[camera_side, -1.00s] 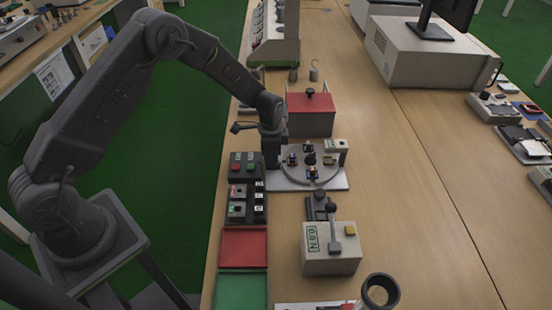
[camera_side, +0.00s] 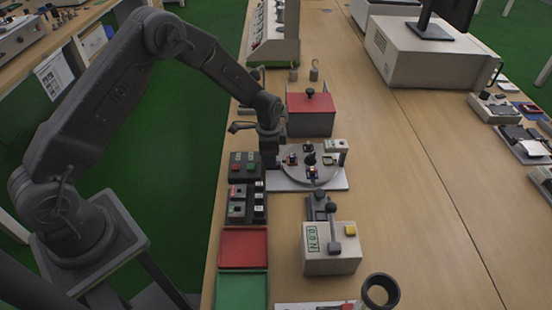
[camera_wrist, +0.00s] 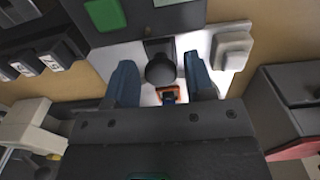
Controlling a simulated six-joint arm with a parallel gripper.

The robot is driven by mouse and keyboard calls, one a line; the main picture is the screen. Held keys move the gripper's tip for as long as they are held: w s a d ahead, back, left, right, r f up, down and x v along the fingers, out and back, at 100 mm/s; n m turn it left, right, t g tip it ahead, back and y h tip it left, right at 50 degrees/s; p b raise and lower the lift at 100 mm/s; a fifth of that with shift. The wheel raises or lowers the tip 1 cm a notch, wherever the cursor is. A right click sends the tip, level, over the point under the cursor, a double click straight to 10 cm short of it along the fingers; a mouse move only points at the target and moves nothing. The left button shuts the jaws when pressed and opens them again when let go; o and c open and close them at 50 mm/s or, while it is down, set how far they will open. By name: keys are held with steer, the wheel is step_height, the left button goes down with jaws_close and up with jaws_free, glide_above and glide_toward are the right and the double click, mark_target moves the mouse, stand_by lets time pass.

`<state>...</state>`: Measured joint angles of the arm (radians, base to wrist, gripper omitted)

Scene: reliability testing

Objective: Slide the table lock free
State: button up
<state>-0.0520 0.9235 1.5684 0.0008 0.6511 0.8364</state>
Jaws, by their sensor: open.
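The round turntable (camera_side: 300,180) sits on a white plate (camera_side: 336,184) with small parts around a dark centre knob. In the side view my gripper is at the turntable's left edge, and its fingertips are hard to make out. In the wrist view my gripper (camera_wrist: 159,66) is open, with its two bluish fingers on either side of a dark round knob (camera_wrist: 160,69) that appears to be the table lock's. The knob stands in front of a dark block (camera_wrist: 158,46). I cannot tell whether the fingers touch the knob. An orange and blue part (camera_wrist: 168,94) shows just below it.
A red-lidded box (camera_side: 304,122) stands behind the turntable. Button boxes (camera_side: 244,167) are left of it, with red (camera_side: 243,248) and green trays (camera_side: 240,290) in front. A lever box (camera_side: 328,262) stands nearer the camera.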

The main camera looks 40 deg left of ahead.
steer(key=shift+r, duration=2.5)
steer(key=shift+r, duration=0.4)
steer(key=s+d+r+n+t, duration=0.1)
steer(key=s+r+n, duration=0.1)
steer(key=s+r, duration=0.6)
steer(key=s+d+r+n+t, duration=0.1)
steer(key=s+r+n+t, duration=0.15)
steer(key=r, duration=0.95)
steer(key=s+r+n+t, duration=0.1)
steer(key=s+r+n, duration=0.1)
steer(key=s, duration=0.7)
steer(key=s+r+n+t, duration=0.1)
steer(key=s+r+n, duration=0.1)
steer(key=s, duration=0.7)
steer(key=shift+d+r, duration=0.3)
steer(key=shift+r, duration=0.35)
